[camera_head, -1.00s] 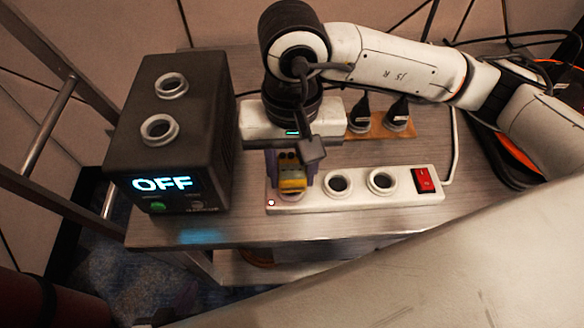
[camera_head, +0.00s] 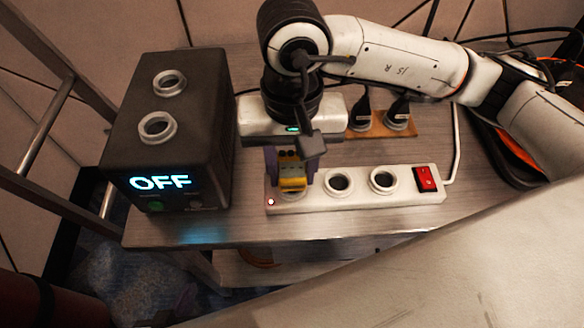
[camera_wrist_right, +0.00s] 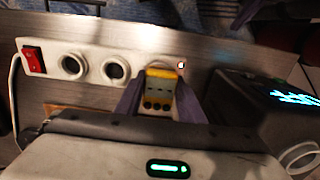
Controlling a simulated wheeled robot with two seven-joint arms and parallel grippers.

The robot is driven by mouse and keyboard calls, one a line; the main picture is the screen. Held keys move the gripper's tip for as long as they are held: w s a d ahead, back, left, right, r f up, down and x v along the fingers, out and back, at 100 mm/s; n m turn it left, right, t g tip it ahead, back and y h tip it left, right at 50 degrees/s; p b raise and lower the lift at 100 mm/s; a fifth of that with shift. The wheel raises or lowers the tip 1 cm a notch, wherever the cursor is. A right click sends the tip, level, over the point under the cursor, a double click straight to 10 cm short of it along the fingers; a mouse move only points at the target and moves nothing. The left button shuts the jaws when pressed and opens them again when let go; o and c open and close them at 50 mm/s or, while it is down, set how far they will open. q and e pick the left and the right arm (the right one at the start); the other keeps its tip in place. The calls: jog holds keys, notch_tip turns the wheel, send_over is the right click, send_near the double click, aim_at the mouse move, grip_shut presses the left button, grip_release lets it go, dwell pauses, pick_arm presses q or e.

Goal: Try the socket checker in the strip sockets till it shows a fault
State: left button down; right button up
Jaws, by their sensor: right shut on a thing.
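The yellow socket checker (camera_head: 292,184) is between the purple fingers of my right gripper (camera_head: 291,170), which is shut on it. It also shows in the right wrist view (camera_wrist_right: 160,84). The checker is at the leftmost socket of the white power strip (camera_head: 408,182) and hides most of that socket; I cannot tell how deep it sits. Its face shows several dark dots and no clear lit light. The strip's middle socket (camera_head: 338,183) and right socket (camera_head: 382,180) are empty. A small light (camera_head: 271,202) glows at the strip's left end. My left gripper is not in view.
A black box (camera_head: 168,150) with an "OFF" display and two round ports stands left of the strip. The strip's red switch (camera_head: 426,179) is at its right end. A brown board (camera_head: 378,128) with two black plugs lies behind. The tabletop's front edge is close.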

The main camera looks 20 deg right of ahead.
jog(key=shift+f+b, duration=0.2)
jog(key=shift+b, duration=0.45)
dwell(0.7)
jog(key=shift+f+b, duration=0.9)
jog(key=shift+b, duration=0.1)
dwell(0.5)
jog(key=o, duration=1.7)
jog(key=shift+c, duration=0.2)
jog(key=shift+r+p, duration=1.05)
jog(key=shift+r, duration=2)
